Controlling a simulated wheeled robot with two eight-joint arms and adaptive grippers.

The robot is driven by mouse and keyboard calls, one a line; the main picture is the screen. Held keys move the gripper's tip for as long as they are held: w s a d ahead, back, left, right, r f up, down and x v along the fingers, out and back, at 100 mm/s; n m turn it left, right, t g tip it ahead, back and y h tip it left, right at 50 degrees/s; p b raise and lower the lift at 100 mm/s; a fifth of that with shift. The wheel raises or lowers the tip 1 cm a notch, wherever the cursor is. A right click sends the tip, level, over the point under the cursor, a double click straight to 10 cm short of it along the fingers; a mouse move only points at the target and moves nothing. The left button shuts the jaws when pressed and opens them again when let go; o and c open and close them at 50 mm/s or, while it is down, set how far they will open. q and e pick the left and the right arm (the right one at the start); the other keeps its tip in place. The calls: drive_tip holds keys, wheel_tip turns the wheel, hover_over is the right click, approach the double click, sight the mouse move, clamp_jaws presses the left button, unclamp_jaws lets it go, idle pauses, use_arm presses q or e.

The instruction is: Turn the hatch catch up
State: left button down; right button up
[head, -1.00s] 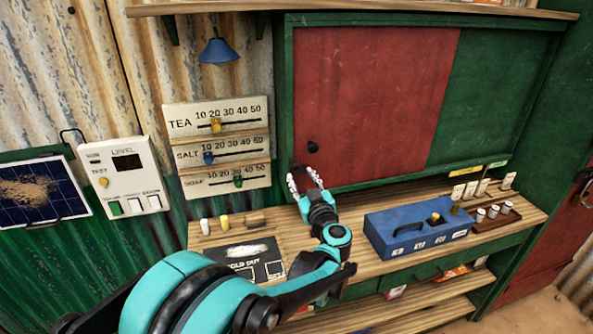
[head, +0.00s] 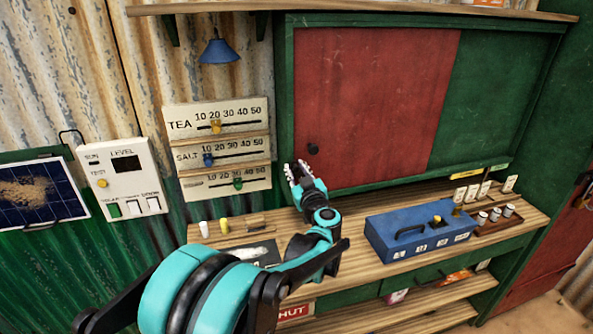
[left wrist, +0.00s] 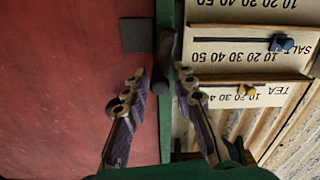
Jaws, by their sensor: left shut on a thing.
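The red hatch panel (head: 375,105) sits in a green frame on the back wall. A dark, bar-shaped catch (left wrist: 165,50) is on the frame beside the red panel in the left wrist view, lying lengthwise along the frame; that view is upside down. My left gripper (head: 300,172) is at the hatch's lower left corner in the head view and hides the catch there. In the left wrist view, its two fingers (left wrist: 163,84) stand on either side of the catch's near end, shut on it. My right gripper is not in view.
Slider boards (head: 216,124) hang to the left. A blue box (head: 412,229) and a small tray of jars (head: 480,227) stand on the wooden counter to the right.

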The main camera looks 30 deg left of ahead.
use_arm(q)
drive_tip(key=n, duration=0.2)
drive_tip(key=n+p, duration=0.1)
drive_tip(key=shift+s+a, duration=0.25)
drive_tip(key=shift+s, duration=0.1)
drive_tip(key=c, duration=1.4)
unclamp_jaws()
drive_tip(key=v, duration=1.2)
